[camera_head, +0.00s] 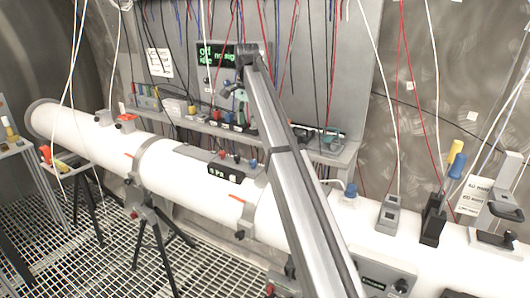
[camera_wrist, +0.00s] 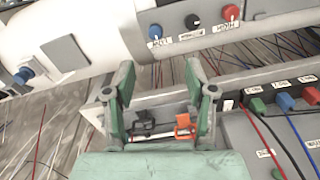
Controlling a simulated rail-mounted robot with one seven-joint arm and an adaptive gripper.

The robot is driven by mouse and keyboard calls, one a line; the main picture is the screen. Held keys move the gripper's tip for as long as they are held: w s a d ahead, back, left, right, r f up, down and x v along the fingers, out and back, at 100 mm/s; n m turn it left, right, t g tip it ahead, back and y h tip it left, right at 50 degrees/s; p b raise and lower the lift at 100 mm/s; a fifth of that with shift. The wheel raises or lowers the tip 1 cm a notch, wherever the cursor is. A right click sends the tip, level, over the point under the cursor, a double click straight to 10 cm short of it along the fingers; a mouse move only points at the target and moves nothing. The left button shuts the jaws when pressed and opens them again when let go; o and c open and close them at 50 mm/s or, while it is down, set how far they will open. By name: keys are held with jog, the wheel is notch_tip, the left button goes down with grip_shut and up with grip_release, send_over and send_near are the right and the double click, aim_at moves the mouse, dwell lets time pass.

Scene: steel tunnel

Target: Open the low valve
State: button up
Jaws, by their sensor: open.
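I cannot tell for sure which part is the low valve, as the labels are too small to read. In the wrist view, a grey panel carries a blue knob (camera_wrist: 155,32), a black knob (camera_wrist: 192,20) and a red knob (camera_wrist: 231,12), with a label by each. My gripper (camera_wrist: 160,78) has its two green fingers spread, with nothing held between them. The knobs lie beyond the fingertips, apart from them. In the head view my gripper (camera_head: 240,90) is small at the far end of my arm, by the back wall panel.
A long white pipe (camera_head: 100,140) crosses the scene and bears a black display box (camera_head: 225,172). A shelf (camera_head: 200,123) with connectors runs behind it. Many cables hang around my arm. An orange clip (camera_wrist: 183,125) and a green plug (camera_wrist: 258,105) show in the wrist view.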

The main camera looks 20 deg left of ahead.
aim_at(253, 161)
jog(key=f, duration=0.5)
jog(key=d+f, duration=0.1)
jog(key=f, duration=0.4)
jog(key=w+f, duration=0.1)
jog(key=f, duration=0.4)
jog(key=shift+d+f+p, duration=0.15)
jog(key=shift+f+p, duration=0.1)
jog(key=shift+p, duration=0.05)
jog(key=shift+s, duration=0.1)
grip_shut()
